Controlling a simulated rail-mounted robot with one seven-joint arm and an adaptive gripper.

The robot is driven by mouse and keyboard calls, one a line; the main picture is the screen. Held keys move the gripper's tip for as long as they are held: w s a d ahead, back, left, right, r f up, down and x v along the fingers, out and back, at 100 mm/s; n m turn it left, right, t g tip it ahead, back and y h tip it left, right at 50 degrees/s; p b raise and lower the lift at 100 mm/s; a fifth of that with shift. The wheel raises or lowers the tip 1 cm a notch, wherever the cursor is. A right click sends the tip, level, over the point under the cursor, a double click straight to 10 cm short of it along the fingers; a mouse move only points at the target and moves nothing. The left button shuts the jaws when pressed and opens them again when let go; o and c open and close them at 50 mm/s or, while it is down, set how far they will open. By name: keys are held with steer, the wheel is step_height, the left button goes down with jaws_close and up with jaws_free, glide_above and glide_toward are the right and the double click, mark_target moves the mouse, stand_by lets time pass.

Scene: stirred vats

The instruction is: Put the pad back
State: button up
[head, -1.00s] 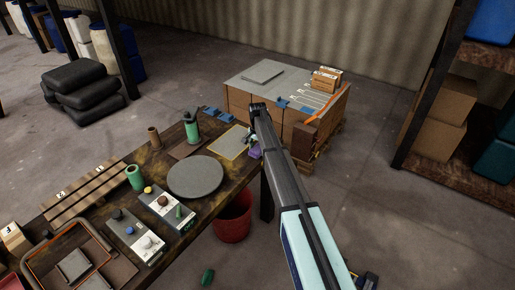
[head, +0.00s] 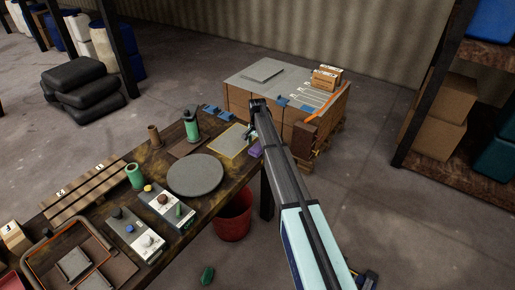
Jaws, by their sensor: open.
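A small purple block that may be the pad (head: 255,151) lies near the far right corner of the workbench, partly hidden by my arm. My gripper (head: 248,134) points down over the mat's right side, close to the purple block. It is open, with nothing visible in it. My arm hides much of the gripper, and I cannot tell whether it touches anything.
The workbench holds a round grey plate (head: 195,175), a green cylinder (head: 192,131), control boxes (head: 165,207) and an orange-edged tray (head: 32,262). A crate stack (head: 240,100) stands behind.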

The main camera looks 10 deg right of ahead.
mark_target(258, 147)
step_height(258, 147, up, 11)
steer(key=b, duration=0.2)
steer(key=shift+b, duration=0.4)
steer(key=s+d+f+n+g, duration=0.1)
steer(key=s+d+f, duration=0.3)
steer(key=s+f, duration=0.85)
steer(key=s+d+f+n, duration=0.1)
steer(key=s+d+f, duration=0.3)
steer(key=s+f, duration=0.9)
steer(key=s+a+f+n+g, duration=0.1)
steer(key=s+a+f+n, duration=0.1)
steer(key=s+f, duration=0.65)
steer(key=s+a+f+n+g, duration=0.2)
steer(key=s+a+f, duration=0.1)
steer(key=s, duration=1.1)
steer(key=s+a+f+n+g, duration=0.1)
steer(key=s, duration=1.1)
steer(key=s+a+n+g, duration=0.1)
steer(key=s+n, duration=0.1)
steer(key=s, duration=1)
steer(key=shift+s+a+f+g, duration=0.25)
steer(key=shift+s+f+g, duration=0.1)
steer(key=shift+s+g, duration=0.05)
